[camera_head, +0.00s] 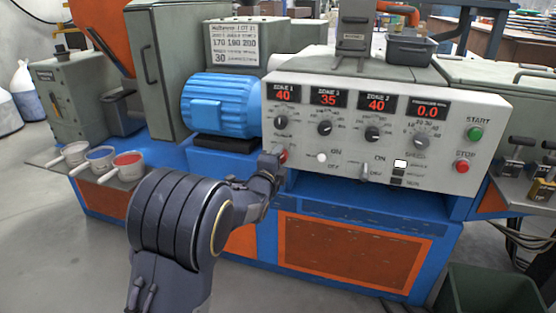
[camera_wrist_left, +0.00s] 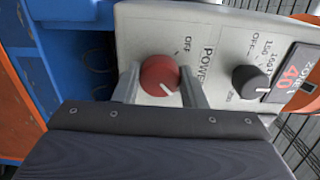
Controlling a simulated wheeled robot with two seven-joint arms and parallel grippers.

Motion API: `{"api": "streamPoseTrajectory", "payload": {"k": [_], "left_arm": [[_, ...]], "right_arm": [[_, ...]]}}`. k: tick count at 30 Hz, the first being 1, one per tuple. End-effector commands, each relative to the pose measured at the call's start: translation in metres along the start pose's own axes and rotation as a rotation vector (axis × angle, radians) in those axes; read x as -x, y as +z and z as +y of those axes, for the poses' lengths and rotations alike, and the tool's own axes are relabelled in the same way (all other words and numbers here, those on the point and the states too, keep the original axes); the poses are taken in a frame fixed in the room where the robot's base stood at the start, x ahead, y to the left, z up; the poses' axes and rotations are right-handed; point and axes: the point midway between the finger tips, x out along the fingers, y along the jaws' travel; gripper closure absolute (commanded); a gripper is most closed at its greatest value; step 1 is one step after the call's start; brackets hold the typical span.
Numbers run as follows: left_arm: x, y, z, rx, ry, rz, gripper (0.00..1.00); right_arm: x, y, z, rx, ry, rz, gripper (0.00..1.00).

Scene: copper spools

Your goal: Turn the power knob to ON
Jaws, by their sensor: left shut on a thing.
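The power knob (camera_wrist_left: 159,76) is round and red with a white pointer line. It sits on the white control panel (camera_head: 463,105) at its lower left, under the zone 1 dial. In the left wrist view the label POWER stands beside it and OFF is readable near it. The white line points down and right in that view, away from the OFF label. My left gripper (camera_wrist_left: 160,88) has a finger on each side of the knob and is shut on it. My right gripper is not in view.
A black zone 1 dial (camera_wrist_left: 250,82) is close beside the knob. More dials, toggle switches, a green start button (camera_head: 475,133) and a red stop button (camera_head: 462,166) are to the right. A blue motor (camera_head: 220,105) stands left. Scoops (camera_head: 128,163) lie on a left shelf.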

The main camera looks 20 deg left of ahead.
Motion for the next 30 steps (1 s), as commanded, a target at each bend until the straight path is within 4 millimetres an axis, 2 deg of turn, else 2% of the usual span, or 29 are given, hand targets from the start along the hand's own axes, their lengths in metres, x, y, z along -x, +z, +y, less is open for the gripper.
{"api": "streamPoseTrajectory", "payload": {"k": [6,7,12,22,30], "left_arm": [[0.0,-0.001,0.001,-0.003,0.003,0.001,0.85],[0.0,-0.001,0.001,-0.003,0.003,0.001,0.6],[0.0,0.0,0.001,-0.002,0.002,0.001,0.41],[0.005,0.0,-0.001,0.001,0.001,0.001,0.41],[0.049,-0.001,-0.002,0.001,0.003,0.001,0.41]], "right_arm": [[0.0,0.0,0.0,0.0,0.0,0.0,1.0],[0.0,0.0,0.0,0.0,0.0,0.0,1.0],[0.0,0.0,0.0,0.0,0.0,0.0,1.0],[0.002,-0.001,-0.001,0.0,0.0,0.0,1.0],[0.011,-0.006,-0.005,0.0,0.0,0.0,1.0]]}}
